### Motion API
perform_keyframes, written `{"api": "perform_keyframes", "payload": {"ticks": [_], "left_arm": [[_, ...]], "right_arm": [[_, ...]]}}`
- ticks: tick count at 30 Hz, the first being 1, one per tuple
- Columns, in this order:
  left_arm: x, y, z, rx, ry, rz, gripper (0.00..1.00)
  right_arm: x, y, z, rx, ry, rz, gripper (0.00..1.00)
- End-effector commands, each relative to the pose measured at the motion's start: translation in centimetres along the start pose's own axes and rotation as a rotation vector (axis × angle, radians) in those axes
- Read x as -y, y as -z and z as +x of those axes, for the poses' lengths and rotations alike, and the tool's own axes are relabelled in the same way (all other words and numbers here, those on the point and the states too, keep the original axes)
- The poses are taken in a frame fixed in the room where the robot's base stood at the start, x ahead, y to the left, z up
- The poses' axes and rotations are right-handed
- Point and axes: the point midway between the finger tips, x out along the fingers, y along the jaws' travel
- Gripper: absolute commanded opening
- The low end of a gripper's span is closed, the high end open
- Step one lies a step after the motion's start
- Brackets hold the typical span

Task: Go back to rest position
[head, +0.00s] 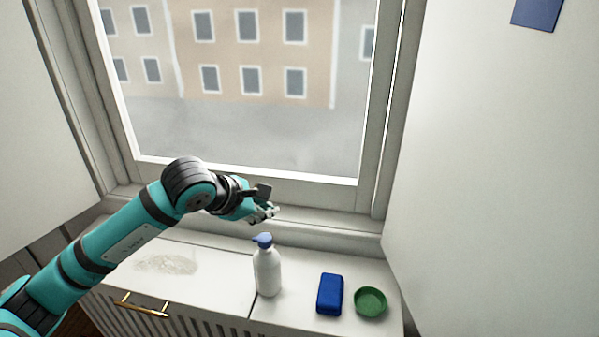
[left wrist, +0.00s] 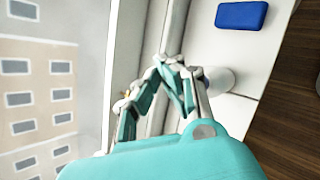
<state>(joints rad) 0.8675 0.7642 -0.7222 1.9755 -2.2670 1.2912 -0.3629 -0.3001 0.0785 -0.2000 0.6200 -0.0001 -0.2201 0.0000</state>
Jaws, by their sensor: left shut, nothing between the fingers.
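My left arm reaches in from the left of the head view, and its gripper (head: 270,212) hangs in the air near the window sill, above and behind the bottle. The left gripper is shut and empty. In the left wrist view its fingers (left wrist: 168,68) come together at the tips. My right gripper does not show in either view.
A white pump bottle (head: 267,270) with a blue top, a blue block (head: 330,294) and a green bowl (head: 370,302) stand on the white cabinet top (head: 215,268). A greyish smudge (head: 167,263) lies left. A window (head: 245,120) stands behind; walls flank it.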

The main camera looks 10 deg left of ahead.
Motion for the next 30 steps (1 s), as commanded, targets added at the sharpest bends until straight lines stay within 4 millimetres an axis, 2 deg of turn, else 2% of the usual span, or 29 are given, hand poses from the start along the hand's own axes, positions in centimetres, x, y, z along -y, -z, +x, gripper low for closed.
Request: {"api": "perform_keyframes", "payload": {"ticks": [2, 4, 8, 9, 11, 12, 13, 15, 17, 18, 20, 21, 23, 24, 26, 27, 29, 30], "left_arm": [[0.7, -0.6, 0.2, 0.031, 0.018, -0.010, 0.00], [2.3, -2.1, 0.5, 0.105, 0.060, -0.037, 0.00], [7.4, -7.8, -0.1, 0.392, 0.208, -0.184, 0.00], [9.1, -10.1, -1.0, 0.516, 0.270, -0.267, 0.00], [10.9, -13.5, -3.4, 0.726, 0.369, -0.445, 0.00], [11.1, -15.3, -5.4, 0.862, 0.427, -0.587, 0.00], [10.9, -16.2, -6.9, 0.959, 0.464, -0.702, 0.00], [9.2, -16.9, -9.9, 1.159, 0.530, -0.996, 0.00], [7.0, -15.8, -11.7, 1.302, 0.559, -1.274, 0.00], [5.4, -14.2, -12.2, 1.381, 0.563, -1.475, 0.00], [3.4, -10.7, -12.1, 1.469, 0.542, -1.790, 0.00], [2.6, -7.8, -11.5, 1.505, 0.507, -2.008, 0.00], [2.4, -3.4, -10.1, 1.522, 0.434, -2.307, 0.00], [2.8, -0.5, -9.0, 1.515, 0.372, -2.489, 0.00], [4.3, 3.5, -7.3, 1.473, 0.266, -2.746, 0.00], [5.8, 6.0, -6.2, -1.338, -0.171, 2.725, 0.00], [8.6, 9.4, -4.8, -1.130, -0.037, 2.649, 0.00], [10.8, 11.4, -4.0, -0.999, 0.044, 2.595, 0.00]], "right_arm": [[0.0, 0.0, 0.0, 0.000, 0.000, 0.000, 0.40], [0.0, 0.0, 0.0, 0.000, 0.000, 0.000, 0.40], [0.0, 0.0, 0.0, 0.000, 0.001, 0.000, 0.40], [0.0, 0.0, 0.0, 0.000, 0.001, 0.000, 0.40], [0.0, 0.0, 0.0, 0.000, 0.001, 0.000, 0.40], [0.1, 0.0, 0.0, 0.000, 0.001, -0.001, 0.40], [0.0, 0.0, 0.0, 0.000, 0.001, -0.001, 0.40], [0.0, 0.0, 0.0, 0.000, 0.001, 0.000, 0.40], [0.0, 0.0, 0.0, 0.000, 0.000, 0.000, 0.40], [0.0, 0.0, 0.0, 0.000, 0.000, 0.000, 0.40], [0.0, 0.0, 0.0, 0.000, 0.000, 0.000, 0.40], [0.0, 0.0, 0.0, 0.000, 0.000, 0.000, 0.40], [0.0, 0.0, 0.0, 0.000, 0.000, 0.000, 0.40], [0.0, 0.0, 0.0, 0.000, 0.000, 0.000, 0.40], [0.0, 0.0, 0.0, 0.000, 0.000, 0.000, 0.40], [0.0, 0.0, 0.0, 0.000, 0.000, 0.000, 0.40], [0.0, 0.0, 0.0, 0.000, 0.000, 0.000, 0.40], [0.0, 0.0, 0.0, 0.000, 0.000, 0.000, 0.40]]}}
